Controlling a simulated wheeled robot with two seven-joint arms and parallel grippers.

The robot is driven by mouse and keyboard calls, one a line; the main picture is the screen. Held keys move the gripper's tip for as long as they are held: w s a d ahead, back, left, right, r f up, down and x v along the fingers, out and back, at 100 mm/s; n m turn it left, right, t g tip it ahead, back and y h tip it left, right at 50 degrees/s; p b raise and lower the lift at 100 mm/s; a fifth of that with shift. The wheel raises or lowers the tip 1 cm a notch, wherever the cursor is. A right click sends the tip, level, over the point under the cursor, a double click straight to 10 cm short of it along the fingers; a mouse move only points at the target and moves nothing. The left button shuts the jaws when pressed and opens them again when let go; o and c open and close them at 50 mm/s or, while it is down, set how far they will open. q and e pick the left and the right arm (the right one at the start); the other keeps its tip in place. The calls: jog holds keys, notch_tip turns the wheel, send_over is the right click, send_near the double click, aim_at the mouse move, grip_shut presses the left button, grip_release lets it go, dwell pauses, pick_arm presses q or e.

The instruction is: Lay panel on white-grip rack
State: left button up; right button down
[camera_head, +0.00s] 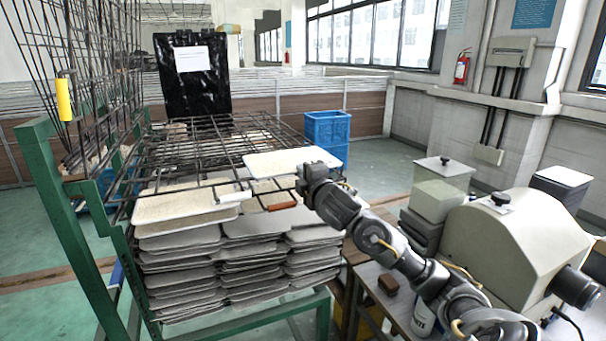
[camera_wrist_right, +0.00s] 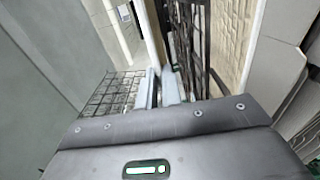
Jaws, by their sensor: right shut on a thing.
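A pale flat panel (camera_head: 290,159) is held roughly level by my right gripper (camera_head: 306,180) at its near right edge. It appears just above the right part of the wire racks; whether it touches them cannot be told. The white grip (camera_head: 235,197) is at the front of a wire rack (camera_head: 190,178), left of the panel. In the wrist view my right gripper's fingers (camera_wrist_right: 159,90) are close together; the panel is hard to make out there. My left gripper is out of view.
An orange-brown grip (camera_head: 282,206) belongs to a neighbouring rack. Filled trays (camera_head: 185,207) are stacked below in a green frame (camera_head: 75,220). Raised wire racks stand at left. A beige machine (camera_head: 515,235) is at right, a blue crate (camera_head: 327,127) behind.

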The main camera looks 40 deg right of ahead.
jog(key=shift+f, duration=0.1)
jog(key=shift+f+b, duration=0.3)
dwell(0.7)
dwell(0.3)
jog(key=c, duration=1.5)
grip_release()
jog(key=shift+f+b, duration=0.4)
jog(key=shift+s, duration=0.2)
jog(key=v, duration=0.6)
jog(key=shift+s+a, duration=0.2)
jog(key=shift+s, duration=0.1)
